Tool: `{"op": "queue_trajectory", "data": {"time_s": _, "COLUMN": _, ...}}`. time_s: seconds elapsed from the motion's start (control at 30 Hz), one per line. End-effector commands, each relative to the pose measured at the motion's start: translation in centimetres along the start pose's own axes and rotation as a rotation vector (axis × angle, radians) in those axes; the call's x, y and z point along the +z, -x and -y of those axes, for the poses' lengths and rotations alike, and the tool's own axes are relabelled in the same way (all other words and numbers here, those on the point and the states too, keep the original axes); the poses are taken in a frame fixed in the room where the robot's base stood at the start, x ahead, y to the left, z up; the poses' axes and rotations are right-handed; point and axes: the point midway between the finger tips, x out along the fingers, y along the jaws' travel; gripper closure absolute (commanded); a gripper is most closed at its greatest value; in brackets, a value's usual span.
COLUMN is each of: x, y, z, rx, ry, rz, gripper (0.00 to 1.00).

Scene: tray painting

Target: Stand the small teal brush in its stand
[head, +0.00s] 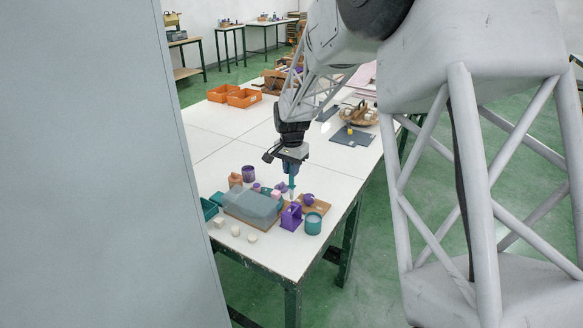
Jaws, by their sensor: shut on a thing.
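My gripper (291,174) points down over the near part of the white table. It is shut on a slim teal brush (292,184), which hangs about upright with a pale lower end. Below and just in front of it stands a purple block-like piece (291,217) with an opening, and a teal cup (313,223) is to its right. I cannot tell from this view which piece is the brush's stand. The brush's lower end is above or behind the purple piece; contact is not clear.
A grey-teal covered block (252,206) lies left of the brush. Small pale pieces (235,231) sit near the front edge. A brown tray (318,203) with a purple ball (308,199) is to the right. Orange bins (243,98) stand far back. The table's middle is clear.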

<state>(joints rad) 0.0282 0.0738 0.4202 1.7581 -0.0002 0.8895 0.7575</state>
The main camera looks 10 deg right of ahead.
Motion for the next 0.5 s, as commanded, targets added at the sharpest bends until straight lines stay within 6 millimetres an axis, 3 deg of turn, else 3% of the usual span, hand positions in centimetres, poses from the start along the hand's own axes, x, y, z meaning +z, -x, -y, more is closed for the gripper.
{"op": "queue_trajectory", "data": {"time_s": 0.5, "x": 0.0, "y": -3.1, "z": 0.0, "rx": 0.001, "ry": 0.0, "rz": 0.001, "gripper": 1.0}}
